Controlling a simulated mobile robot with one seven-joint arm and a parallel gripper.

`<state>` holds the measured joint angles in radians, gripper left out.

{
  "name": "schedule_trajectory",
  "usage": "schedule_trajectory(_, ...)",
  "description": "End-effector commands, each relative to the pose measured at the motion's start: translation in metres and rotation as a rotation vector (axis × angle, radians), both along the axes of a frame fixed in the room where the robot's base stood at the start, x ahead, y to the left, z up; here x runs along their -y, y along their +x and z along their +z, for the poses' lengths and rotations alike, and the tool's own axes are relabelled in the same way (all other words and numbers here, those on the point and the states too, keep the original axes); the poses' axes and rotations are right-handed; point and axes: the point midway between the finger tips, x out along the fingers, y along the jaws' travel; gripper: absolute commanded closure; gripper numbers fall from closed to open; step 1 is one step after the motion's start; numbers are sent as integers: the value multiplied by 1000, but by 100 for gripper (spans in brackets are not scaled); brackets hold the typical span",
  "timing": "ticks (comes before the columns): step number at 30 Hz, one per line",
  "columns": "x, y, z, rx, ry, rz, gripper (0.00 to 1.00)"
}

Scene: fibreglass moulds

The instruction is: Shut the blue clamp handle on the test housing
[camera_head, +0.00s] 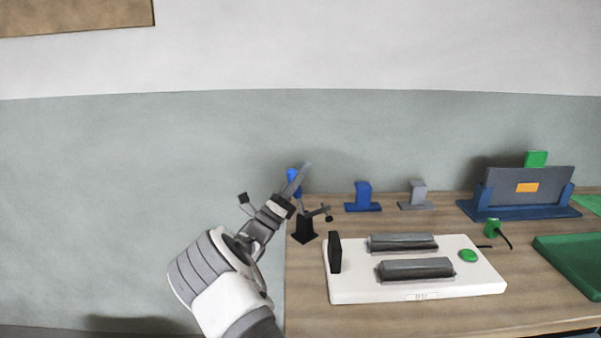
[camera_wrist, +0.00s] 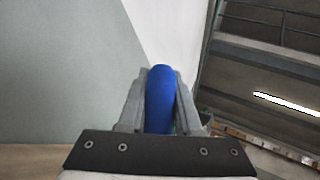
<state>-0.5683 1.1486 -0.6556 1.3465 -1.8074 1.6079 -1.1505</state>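The white test housing (camera_head: 345,290) lies on the table, with two grey bars on top, a green button and a black block at its left end. A black clamp (camera_head: 306,231) stands at its back left corner; I cannot tell whether they touch. Its blue handle (camera_head: 293,175) points up. My gripper (camera_head: 299,178) is at the handle, coming from the left. In the wrist view the blue handle (camera_wrist: 160,100) lies between both grey fingers, which appear to press against its sides.
A blue block stand (camera_head: 363,196) and a grey one (camera_head: 418,194) stand behind the housing. A dark panel in a blue holder (camera_head: 520,210) is at the right, with a green tray (camera_head: 575,265) in front. The table's left edge is just left of the clamp.

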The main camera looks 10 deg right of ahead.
Motion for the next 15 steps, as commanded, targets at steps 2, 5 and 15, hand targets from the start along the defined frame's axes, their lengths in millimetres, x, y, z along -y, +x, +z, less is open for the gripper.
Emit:
schedule_trajectory(2,0,0,-1,-2,0,-1,55)
schedule_trajectory(5,0,0,-1,-2,0,-1,37)
schedule_trajectory(15,-2,-1,-2,-2,-1,1,37)
